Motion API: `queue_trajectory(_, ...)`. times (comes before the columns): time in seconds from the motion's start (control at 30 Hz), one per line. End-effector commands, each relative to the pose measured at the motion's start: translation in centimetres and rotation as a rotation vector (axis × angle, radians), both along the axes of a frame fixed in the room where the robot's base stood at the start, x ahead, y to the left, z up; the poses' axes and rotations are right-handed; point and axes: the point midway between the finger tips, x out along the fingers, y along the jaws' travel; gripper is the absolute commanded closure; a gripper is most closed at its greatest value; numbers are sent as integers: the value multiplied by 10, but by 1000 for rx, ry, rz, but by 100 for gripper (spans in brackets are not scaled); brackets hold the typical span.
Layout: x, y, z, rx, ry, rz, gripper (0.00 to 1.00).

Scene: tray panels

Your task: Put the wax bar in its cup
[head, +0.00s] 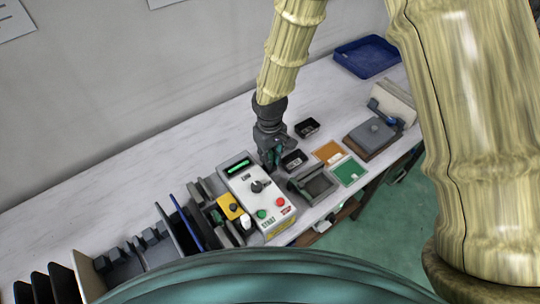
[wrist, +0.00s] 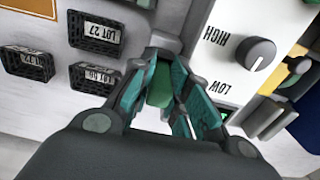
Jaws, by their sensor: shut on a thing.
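My gripper (head: 271,160) points down beside the white control box (head: 262,194), on the side of the small black trays. In the wrist view my gripper (wrist: 170,100) has its teal-padded fingers closed around a small green block (wrist: 160,86), which looks like the wax bar. The fingers hide much of it, and its lower end cannot be made out. No cup is clearly marked for it. Small black labelled trays stand near: one (head: 294,160) right beside my gripper and one (head: 307,127) farther back. The wrist view shows several, including one labelled LOT 27 (wrist: 95,33).
The control box has a knob (wrist: 260,53) marked HIGH and LOW. A grey tray (head: 313,187), an orange panel (head: 328,152) and a green panel (head: 348,171) lie to the right. A blue bin (head: 366,57) stands at the back right. Upright dividers crowd the left; the back-left table is clear.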

Motion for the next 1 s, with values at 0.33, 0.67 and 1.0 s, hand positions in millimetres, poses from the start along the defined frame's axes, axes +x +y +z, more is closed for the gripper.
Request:
queue_trajectory(0.33,0,0,-2,0,0,0,61)
queue_trajectory(0.67,0,0,6,0,0,0,61)
queue_trajectory(1.0,1,0,47,1,-3,-1,61)
